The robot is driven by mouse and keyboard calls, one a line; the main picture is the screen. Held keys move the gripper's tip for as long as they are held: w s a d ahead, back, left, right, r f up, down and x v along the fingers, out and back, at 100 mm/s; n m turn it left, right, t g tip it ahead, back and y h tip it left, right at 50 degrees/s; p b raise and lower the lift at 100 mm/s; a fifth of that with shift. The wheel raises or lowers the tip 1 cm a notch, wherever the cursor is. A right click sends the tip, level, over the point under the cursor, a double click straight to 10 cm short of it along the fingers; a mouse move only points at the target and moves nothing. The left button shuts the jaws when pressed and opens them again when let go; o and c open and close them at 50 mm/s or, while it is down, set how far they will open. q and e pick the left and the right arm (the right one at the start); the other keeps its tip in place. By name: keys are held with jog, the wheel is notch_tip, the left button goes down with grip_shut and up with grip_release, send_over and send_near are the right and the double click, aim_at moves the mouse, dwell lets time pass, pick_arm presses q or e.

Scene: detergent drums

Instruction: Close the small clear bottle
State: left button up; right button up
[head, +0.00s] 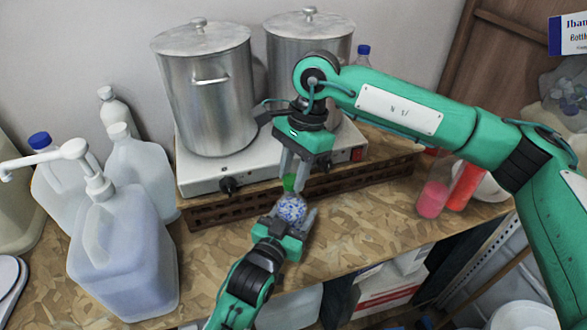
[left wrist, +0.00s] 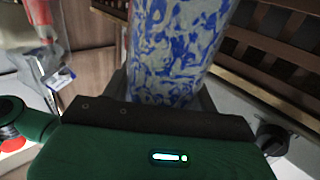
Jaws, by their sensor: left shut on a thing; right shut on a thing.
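The small clear bottle (head: 291,209), with blue-and-white marbled contents, is near the front edge of the worktop, before the hotplate. My left gripper (head: 290,218) is shut around its body from the front. In the left wrist view the bottle (left wrist: 175,50) rises between the fingers, its top out of frame. A green cap (head: 289,183) is at the top of the bottle. My right gripper (head: 291,178) points down from above and is shut on the cap. I cannot tell whether the cap is seated or threaded on the neck.
Two metal pots (head: 207,95) stand on a white hotplate (head: 205,176) behind the grippers. A large pump jug (head: 122,250) and other jugs stand at left. Pink and red bottles (head: 433,196) stand at right. The worktop's front edge is close to my left gripper.

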jog(key=shift+f, duration=0.55)
